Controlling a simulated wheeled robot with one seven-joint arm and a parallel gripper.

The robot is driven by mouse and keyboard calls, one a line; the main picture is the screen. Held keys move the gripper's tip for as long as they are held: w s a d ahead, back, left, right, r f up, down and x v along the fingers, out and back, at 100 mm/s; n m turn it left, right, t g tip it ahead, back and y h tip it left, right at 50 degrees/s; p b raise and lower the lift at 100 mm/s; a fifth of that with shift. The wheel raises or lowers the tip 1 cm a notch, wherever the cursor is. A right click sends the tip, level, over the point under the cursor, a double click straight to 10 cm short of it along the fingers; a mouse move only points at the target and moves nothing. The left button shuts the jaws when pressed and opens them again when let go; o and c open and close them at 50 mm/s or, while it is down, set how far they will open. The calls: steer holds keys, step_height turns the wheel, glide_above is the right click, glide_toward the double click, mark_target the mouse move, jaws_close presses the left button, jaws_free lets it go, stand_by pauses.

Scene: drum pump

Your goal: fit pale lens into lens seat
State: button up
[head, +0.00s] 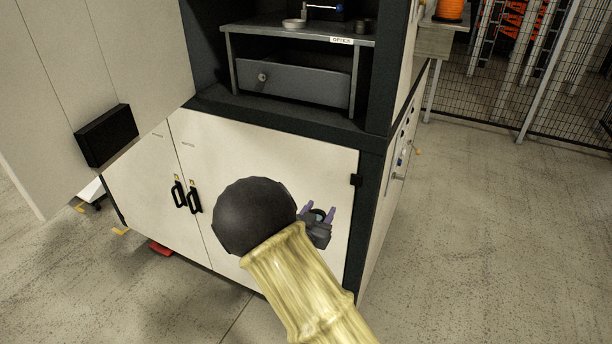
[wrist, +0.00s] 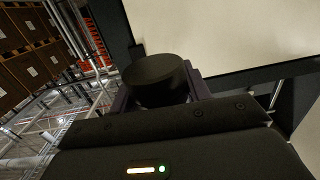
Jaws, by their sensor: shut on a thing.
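My gripper (head: 318,214) with purple fingers is in front of the lower cabinet doors in the head view. It is shut on a dark, short round cylinder (wrist: 157,80), seen between the fingers in the wrist view. No pale face shows on this piece, so I cannot tell whether it is the pale lens. A pale, shallow ring (head: 294,23) stands on the small metal shelf, above and apart from my gripper. A dark round piece (head: 362,25) stands at that shelf's right end. I cannot tell which thing is the lens seat.
The metal shelf (head: 270,32) carries an "OPTICS" label, with a grey drawer (head: 293,82) beneath. It stands in an open bay with dark side posts. A pale panel (head: 110,60) fills the left. A mesh fence (head: 500,90) stands at right. Floor at right is clear.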

steer(key=s+d+f+n+y, duration=0.1)
steer(key=s+d+f+y, duration=0.1)
steer(key=f, duration=0.6)
steer(key=s+d+f+n+y, duration=0.1)
steer(key=s+d+f+y, duration=0.1)
steer(key=s+d+f, duration=0.3)
steer(key=s+d+f+n+t+y, duration=0.1)
steer(key=s+d+f+n+y, duration=0.1)
steer(key=s+d+f, duration=0.2)
steer(key=d+f, duration=0.3)
steer(key=f, duration=0.4)
steer(key=shift+f, duration=0.15)
steer(key=shift+s+d, duration=0.1)
